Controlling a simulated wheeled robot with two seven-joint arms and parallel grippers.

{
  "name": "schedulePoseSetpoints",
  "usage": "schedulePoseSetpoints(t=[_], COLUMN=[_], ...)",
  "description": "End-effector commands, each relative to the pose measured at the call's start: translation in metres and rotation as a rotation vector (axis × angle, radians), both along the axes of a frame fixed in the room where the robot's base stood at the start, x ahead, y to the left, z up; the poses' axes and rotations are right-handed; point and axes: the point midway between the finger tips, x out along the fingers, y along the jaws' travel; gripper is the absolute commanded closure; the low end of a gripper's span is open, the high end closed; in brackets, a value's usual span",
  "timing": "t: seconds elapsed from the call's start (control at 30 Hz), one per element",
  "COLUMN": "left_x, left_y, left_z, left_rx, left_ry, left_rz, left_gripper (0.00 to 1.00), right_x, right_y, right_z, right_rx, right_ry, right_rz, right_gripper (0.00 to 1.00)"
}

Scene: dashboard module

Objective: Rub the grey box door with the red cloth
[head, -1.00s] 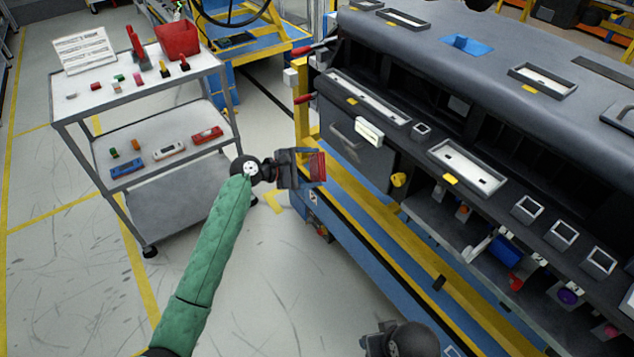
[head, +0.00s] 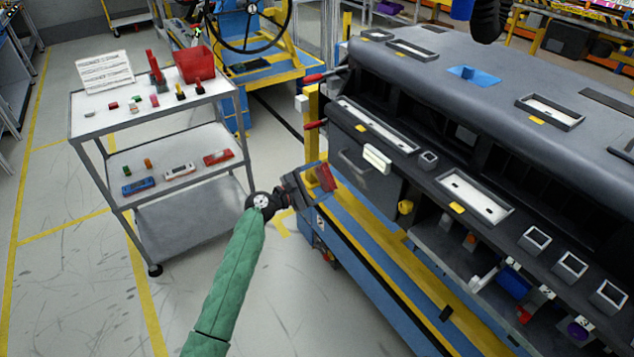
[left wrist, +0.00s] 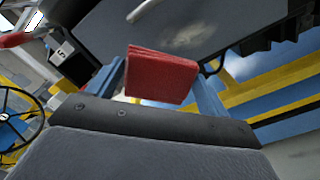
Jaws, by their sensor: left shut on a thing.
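My left gripper (head: 316,182) is shut on the red cloth (head: 326,177), a small folded block. In the left wrist view the red cloth (left wrist: 162,76) sits between the two blue-grey fingers. The grey box door (head: 362,172) is on the front left of the dashboard module, with a bar handle near its top. The cloth is in front of it, at its lower left in the head view. In the left wrist view the door (left wrist: 100,38) fills the top, with a pale smudge (left wrist: 192,36) beyond the cloth. I cannot tell whether cloth and door touch. My right gripper is out of view.
The dark dashboard module (head: 440,60) stands on a blue and yellow frame (head: 375,240). Red-tipped clamps (head: 314,125) stick out at its left end. A grey trolley (head: 165,219) with small parts and a red bin (head: 193,64) stands left. Floor between is open.

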Motion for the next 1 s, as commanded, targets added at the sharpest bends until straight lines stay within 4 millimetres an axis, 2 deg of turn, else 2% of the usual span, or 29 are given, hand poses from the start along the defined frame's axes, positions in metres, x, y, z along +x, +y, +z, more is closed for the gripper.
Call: schedulePoseSetpoints(t=[0.5, 1.0], left_x=[0.026, 0.029], left_y=[-0.036, -0.041], left_z=[0.001, 0.001], left_rx=[-0.001, 0.001], left_ry=[0.001, 0.000], left_rz=[0.000, -0.001], left_gripper=[0.39, 0.39], right_x=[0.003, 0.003], right_y=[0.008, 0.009], right_z=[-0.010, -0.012], right_rx=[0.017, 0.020], right_ry=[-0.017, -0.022], right_rz=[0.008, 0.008], right_gripper=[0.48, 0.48])
